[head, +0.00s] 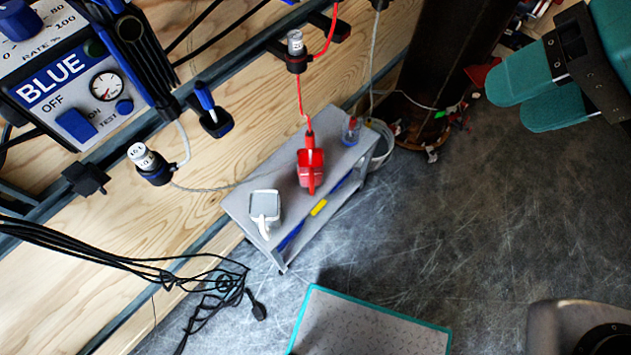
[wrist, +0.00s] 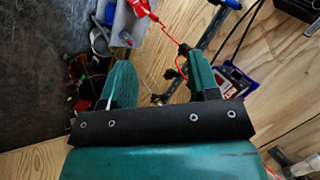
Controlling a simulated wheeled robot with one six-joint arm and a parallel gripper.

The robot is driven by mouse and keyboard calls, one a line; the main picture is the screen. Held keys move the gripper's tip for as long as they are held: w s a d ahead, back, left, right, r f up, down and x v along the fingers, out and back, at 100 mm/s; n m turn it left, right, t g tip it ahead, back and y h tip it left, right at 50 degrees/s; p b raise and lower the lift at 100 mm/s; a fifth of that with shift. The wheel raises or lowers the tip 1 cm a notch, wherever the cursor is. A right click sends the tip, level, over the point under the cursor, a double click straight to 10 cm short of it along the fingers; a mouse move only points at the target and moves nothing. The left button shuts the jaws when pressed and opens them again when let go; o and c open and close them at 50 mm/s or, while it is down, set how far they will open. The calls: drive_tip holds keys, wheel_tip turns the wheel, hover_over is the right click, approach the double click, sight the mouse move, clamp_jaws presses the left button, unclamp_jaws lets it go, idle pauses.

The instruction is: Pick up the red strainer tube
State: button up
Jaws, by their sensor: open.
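A red handled vessel (head: 311,168) stands on the grey bench, and a red cord runs up from it to a grey-capped cylinder (head: 296,43) in a black wall holder. I cannot tell for certain which of these is the red strainer tube. The red vessel also shows at the top of the wrist view (wrist: 140,7), partly cut off. My gripper (head: 508,104) is at the upper right of the head view, well apart from both. Its teal fingers are open and empty, and in the wrist view (wrist: 160,62) they stand apart.
The grey bench (head: 239,203) also carries a white jug (head: 264,206) and a small clear cup (head: 352,131). A dark column (head: 440,60) rises beside a white bucket (head: 382,148). Black cables (head: 215,285) hang at lower left. The floor right of the bench is clear.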

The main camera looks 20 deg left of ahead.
drive_tip(key=w+a+f+m+y+b, duration=0.2)
drive_tip(key=a+f+m+b, duration=0.1)
drive_tip(key=f+b, duration=0.45)
drive_tip(key=w+a+f+m+y+b, duration=0.1)
drive_tip(key=w+a+f+m+b, duration=0.1)
drive_tip(key=f+b, duration=0.55)
drive_tip(key=m+t+y+b, duration=0.2)
drive_tip(key=m+y+b, duration=0.6)
drive_tip(key=m+b, duration=1.15)
approach(310, 141)
drive_tip(key=f+n+b, duration=0.2)
drive_tip(key=shift+w+a+b, duration=0.35)
drive_tip(key=shift+a+b, duration=0.2)
drive_tip(key=shift+a, duration=1.2)
drive_tip(key=shift+w+a+b, duration=0.35)
drive_tip(key=shift+a+b, duration=0.15)
drive_tip(key=shift+a, duration=1.25)
drive_tip(key=shift+w+a+b, duration=0.35)
drive_tip(key=shift+a+b, duration=0.2)
drive_tip(key=shift+a, duration=1.15)
clamp_jaws()
